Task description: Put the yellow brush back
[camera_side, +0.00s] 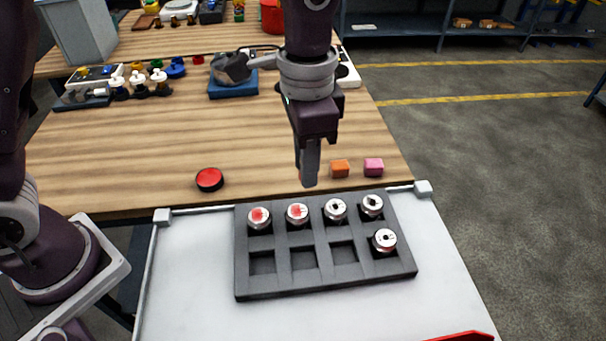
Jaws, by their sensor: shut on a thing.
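I see no yellow brush in the side view. My gripper (309,175) points down at the front edge of the wooden table, left of an orange block (340,169). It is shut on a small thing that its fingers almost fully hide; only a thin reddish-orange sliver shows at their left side. I cannot tell what that thing is or whether it touches the table.
A dark tray (325,284) on a white surface (190,290) holds several round metal parts, two with red tops; three front pockets are empty. A pink block (373,167) and a red round disc (209,180) sit on the table (130,180). A blue-based device (233,85) stands behind.

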